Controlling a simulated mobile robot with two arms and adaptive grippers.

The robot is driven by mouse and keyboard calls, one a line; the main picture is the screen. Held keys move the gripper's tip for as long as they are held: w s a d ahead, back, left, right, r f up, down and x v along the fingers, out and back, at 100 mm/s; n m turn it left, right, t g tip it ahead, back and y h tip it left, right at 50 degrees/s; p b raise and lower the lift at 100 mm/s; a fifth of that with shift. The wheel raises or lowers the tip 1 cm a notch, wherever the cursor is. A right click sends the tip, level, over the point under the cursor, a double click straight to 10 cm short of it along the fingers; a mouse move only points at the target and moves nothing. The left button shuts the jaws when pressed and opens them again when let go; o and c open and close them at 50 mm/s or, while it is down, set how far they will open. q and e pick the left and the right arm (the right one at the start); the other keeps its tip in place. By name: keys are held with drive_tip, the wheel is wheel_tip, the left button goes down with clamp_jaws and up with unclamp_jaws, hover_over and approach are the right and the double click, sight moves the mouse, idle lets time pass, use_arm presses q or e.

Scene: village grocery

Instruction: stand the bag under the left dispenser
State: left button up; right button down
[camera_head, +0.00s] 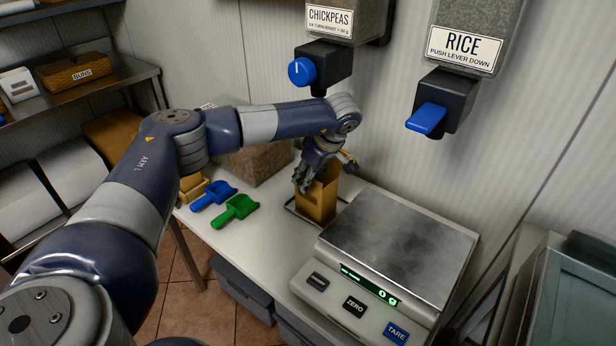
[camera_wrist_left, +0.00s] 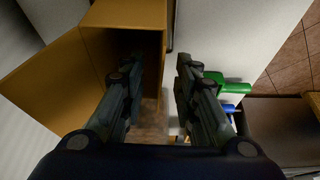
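The brown paper bag (camera_head: 316,203) stands upright with its top open on a small dark-rimmed tray (camera_head: 292,208), below the left dispenser, labelled chickpeas (camera_head: 330,18), with its blue round knob (camera_head: 301,72). My left gripper (camera_head: 313,182) is at the bag's top. In the left wrist view, the gripper (camera_wrist_left: 155,88) is open, its fingers apart. One finger is over the bag's (camera_wrist_left: 124,14) open mouth and the other is outside, with a bag wall between them. Whether either finger touches the wall cannot be told. My right gripper is not in view.
A scale (camera_head: 400,245) reading 0 stands right of the bag. Blue (camera_head: 213,195) and green (camera_head: 236,211) scoops lie to the left. The rice dispenser (camera_head: 465,45) with a blue lever hangs at right. My left arm crosses over the table (camera_head: 232,247).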

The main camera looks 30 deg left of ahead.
use_arm(q)
drive_tip(key=v, duration=1.2)
